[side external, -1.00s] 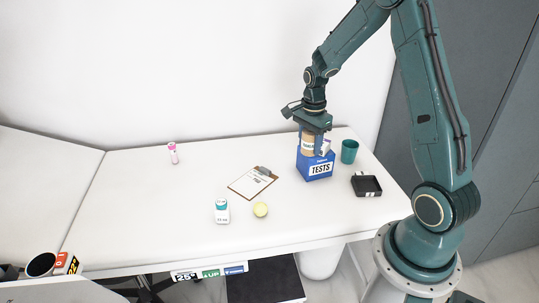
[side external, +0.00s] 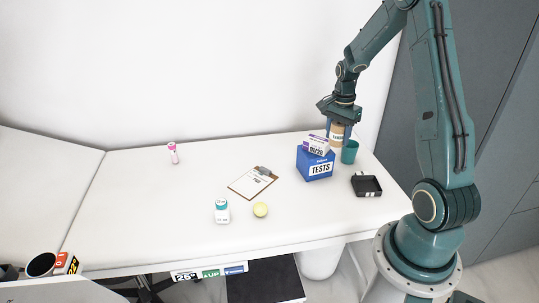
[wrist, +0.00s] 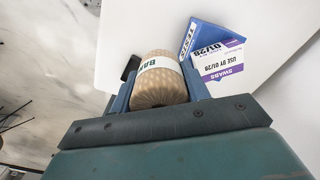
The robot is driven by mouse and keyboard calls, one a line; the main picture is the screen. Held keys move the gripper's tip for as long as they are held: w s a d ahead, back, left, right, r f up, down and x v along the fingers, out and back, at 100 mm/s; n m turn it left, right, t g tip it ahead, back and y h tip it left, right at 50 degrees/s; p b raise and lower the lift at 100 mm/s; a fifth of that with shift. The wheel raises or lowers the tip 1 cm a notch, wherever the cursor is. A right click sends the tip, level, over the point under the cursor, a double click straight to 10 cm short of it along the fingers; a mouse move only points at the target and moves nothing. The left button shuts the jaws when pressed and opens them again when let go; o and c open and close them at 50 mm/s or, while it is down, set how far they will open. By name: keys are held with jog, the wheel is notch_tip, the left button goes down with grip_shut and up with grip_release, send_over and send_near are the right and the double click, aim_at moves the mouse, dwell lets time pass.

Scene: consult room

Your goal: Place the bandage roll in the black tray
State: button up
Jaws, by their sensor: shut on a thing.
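My gripper (side external: 339,134) is shut on the bandage roll (side external: 337,129), a tan cylinder with a white label. In the side view they are in the air behind the teal cup and to the right of the blue box. The wrist view shows the roll (wrist: 160,82) between my two fingers.
The teal cup (side external: 350,155) is close below my gripper. The blue TESTS box (side external: 315,168) carries a white and purple swabs box (side external: 316,145).

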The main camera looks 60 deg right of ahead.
jog(key=n, duration=0.2)
send_over(364, 186)
jog(key=shift+s+d+r, duration=0.1)
jog(key=shift+r, duration=0.1)
jog(key=shift+f, duration=0.1)
notch_tip(364, 186, down, 16)
dwell(0.4)
jog(key=shift+f, duration=1.9)
jog(key=shift+f, duration=0.15)
jog(key=o, duration=0.7)
